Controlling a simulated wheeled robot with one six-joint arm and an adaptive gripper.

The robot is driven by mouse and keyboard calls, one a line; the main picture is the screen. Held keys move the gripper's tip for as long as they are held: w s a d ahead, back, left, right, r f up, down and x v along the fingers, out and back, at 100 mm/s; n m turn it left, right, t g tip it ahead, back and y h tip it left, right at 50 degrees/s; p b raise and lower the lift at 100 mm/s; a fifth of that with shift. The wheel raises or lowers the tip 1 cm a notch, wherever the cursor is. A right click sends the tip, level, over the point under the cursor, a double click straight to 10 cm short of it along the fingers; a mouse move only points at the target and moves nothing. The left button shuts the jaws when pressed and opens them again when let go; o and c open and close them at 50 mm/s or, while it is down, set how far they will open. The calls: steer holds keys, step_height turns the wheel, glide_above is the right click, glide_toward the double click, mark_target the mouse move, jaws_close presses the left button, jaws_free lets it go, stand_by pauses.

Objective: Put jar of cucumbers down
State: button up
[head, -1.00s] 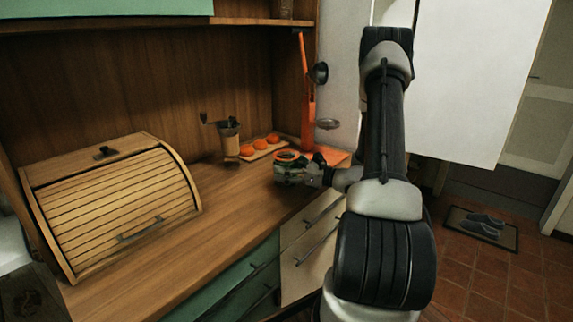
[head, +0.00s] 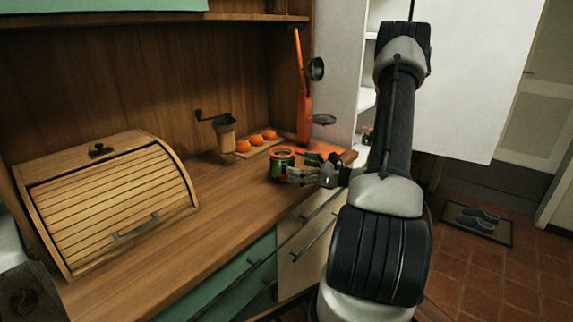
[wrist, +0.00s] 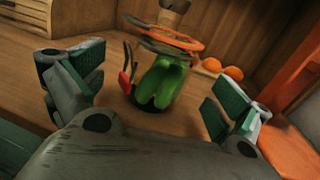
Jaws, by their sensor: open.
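The jar of cucumbers (head: 281,164) stands upright on the wooden counter, with an orange ring at its top and green contents. My gripper (head: 300,174) is just right of the jar in the head view. In the wrist view my gripper (wrist: 150,95) is open, its fingers spread wide on either side and apart from the jar. Part of the jar's lower side is hidden by a finger in the head view.
A wooden bread box (head: 110,200) stands at the left of the counter (head: 215,215). A grinder (head: 224,135) and several oranges on a board (head: 256,141) are behind the jar. An orange scale-like stand (head: 304,110) is at the back right. The counter between bread box and jar is clear.

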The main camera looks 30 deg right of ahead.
steer(key=v, duration=0.6)
steer(key=s+a+r+n+g+y, duration=0.1)
steer(key=s+a+r+n+g, duration=0.5)
steer(key=a, duration=0.3)
steer(key=s+a+r+n+g+y, duration=0.1)
steer(key=s+a+r+n+g, duration=0.3)
steer(key=a+n+g, duration=0.35)
steer(key=s+a+r+n+g+h, duration=0.1)
steer(key=s+a+r+n+h, duration=0.15)
steer(key=s+n+h, duration=0.5)
steer(key=s+d+r+n+t+h, duration=0.3)
steer(key=d+r+n+h, duration=0.1)
steer(key=n, duration=0.4)
step_height(320, 180, up, 2)
steer(key=shift+d+r+n+t, duration=0.25)
steer(key=shift+d+n+t, duration=0.1)
steer(key=shift+d, duration=0.35)
